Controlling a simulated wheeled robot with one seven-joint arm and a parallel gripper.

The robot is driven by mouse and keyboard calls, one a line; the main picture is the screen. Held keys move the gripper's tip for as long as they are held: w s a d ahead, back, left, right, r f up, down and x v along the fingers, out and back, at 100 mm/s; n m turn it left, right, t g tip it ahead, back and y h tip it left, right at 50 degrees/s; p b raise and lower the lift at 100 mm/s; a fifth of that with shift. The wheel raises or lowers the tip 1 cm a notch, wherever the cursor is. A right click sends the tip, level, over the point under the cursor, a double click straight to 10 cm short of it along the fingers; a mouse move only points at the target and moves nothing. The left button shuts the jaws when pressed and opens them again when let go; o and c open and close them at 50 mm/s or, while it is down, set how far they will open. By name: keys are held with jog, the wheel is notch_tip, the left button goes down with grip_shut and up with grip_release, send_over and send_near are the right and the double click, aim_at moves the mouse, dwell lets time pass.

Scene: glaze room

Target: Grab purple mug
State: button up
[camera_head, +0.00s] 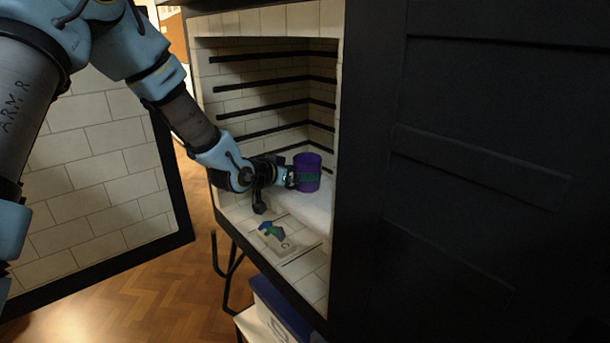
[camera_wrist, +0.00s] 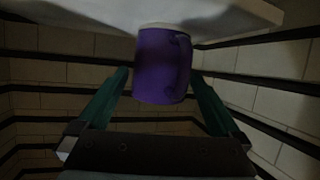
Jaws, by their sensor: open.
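The purple mug (camera_head: 307,161) stands upright inside the open kiln, on a pale shelf slab (camera_head: 313,211). My gripper (camera_head: 305,178) reaches in from the left, level with the mug, and a green finger crosses its near side. In the wrist view, which is upside down, the mug (camera_wrist: 161,65) sits between the two green fingers (camera_wrist: 159,78), with its handle towards the right finger. The fingers are open, and a gap shows beside the mug on the left. Whether either finger touches it is hard to tell in the dark.
The kiln's brick walls (camera_head: 265,79) carry dark horizontal rods. Its open door (camera_head: 95,175) hangs at left, and a dark panel (camera_head: 480,180) blocks the right.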

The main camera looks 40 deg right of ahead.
aim_at(304, 162)
jog(key=shift+p+x, duration=1)
jog(key=shift+x, duration=1.4)
jog(key=shift+w+a+f, duration=0.1)
jog(key=shift+a+f, duration=0.05)
jog(key=c, duration=1.3)
